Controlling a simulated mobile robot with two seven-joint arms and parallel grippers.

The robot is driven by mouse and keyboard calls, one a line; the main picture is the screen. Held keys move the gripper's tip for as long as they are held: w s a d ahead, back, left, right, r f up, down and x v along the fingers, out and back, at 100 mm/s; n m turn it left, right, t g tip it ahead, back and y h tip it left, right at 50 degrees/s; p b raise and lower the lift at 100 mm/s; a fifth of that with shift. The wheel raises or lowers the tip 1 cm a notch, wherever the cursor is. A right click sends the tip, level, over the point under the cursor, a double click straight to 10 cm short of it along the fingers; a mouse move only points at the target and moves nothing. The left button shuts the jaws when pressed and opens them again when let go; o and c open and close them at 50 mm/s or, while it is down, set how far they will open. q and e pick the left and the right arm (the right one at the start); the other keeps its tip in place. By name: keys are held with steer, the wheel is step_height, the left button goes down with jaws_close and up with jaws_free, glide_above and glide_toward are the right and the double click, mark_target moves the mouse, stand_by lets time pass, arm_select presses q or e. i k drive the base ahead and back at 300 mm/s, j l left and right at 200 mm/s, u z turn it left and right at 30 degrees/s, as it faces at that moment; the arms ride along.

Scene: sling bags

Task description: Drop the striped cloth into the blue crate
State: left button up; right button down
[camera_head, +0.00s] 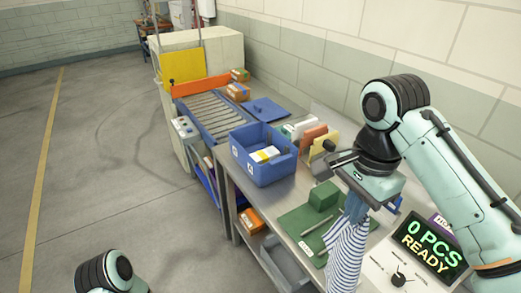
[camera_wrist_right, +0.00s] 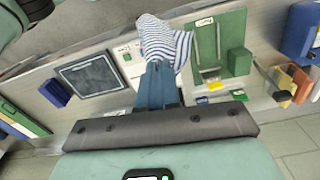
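The blue crate (camera_head: 275,175) stands on the metal bench in the head view, open at the top, with white and yellow packets (camera_head: 264,154) inside. Part of a blue container (camera_wrist_right: 300,32) shows at the right edge of the wrist view. My right gripper (camera_head: 356,207) is shut on the striped cloth (camera_head: 347,252), right of and nearer than the crate. The blue-and-white cloth hangs down from the fingers over the bench edge. In the wrist view the blue fingers (camera_wrist_right: 158,80) are together on the cloth (camera_wrist_right: 163,40). My left gripper is out of view.
A green mat (camera_head: 290,224) with a green block (camera_head: 323,195) and metal tools lies between crate and cloth. A counter display (camera_head: 431,246) stands at the right.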

mark_target(245, 140)
steer(key=i+j+z, duration=0.1)
steer(key=i+j, duration=0.25)
steer(key=i+j+z, duration=0.1)
steer(key=i+j, duration=0.2)
steer(key=j, duration=0.25)
steer(key=i+j+z, duration=0.1)
steer(key=i+j, duration=0.2)
steer(key=j, duration=0.2)
steer(key=i, duration=1.15)
